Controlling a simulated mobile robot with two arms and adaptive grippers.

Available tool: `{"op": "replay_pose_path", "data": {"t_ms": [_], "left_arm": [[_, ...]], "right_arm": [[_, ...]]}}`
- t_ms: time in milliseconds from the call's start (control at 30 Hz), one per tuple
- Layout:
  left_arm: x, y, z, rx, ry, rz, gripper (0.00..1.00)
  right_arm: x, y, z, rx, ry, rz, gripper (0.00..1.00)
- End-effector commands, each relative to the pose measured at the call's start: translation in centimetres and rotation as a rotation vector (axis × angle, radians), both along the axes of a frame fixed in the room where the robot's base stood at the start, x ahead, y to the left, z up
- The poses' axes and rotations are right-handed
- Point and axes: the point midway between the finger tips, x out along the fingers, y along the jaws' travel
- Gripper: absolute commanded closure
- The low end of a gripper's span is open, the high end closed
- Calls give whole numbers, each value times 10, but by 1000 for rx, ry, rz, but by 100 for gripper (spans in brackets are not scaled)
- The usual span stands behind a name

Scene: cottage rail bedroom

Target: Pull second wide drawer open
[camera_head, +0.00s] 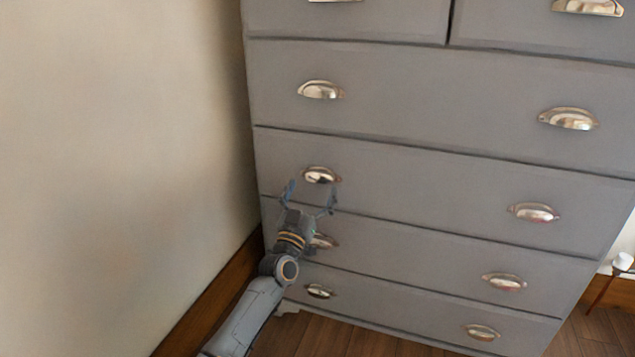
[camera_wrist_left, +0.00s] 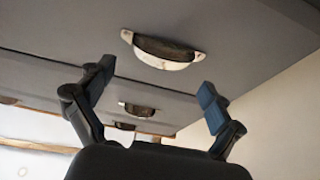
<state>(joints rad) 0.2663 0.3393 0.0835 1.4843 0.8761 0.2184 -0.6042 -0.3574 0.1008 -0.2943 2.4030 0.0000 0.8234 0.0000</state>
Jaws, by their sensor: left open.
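The grey dresser has wide drawers below a top row of smaller ones. The second wide drawer (camera_head: 425,185) is shut, flush with its neighbours. It has a left cup handle (camera_head: 320,174) and a right cup handle (camera_head: 533,212) of shiny metal. My left gripper (camera_head: 311,193) is open and empty, just below the left handle, its fingers spread to either side. In the left wrist view the handle (camera_wrist_left: 165,50) lies beyond and between the open fingertips (camera_wrist_left: 157,77), with no visible contact. My right gripper is not in view.
The first wide drawer (camera_head: 440,85) is above, and the third (camera_head: 420,249) and fourth wide drawers (camera_head: 400,300) are below, all shut. A beige wall (camera_head: 110,140) stands close on the left. Wooden floor (camera_head: 325,338) shows in front.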

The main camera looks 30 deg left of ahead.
Motion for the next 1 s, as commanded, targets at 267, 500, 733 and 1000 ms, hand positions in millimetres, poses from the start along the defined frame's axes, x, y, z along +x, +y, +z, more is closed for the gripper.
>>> {"op": "replay_pose_path", "data": {"t_ms": [267,500,733,1000], "left_arm": [[32,8,13,1,-1,0,8],[38,9,16,0,1,0,8],[38,9,16,0,1,0,22],[37,9,16,0,1,0,76]], "right_arm": [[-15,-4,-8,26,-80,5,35],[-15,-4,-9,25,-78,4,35],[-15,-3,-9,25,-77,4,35],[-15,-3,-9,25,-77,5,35]]}}
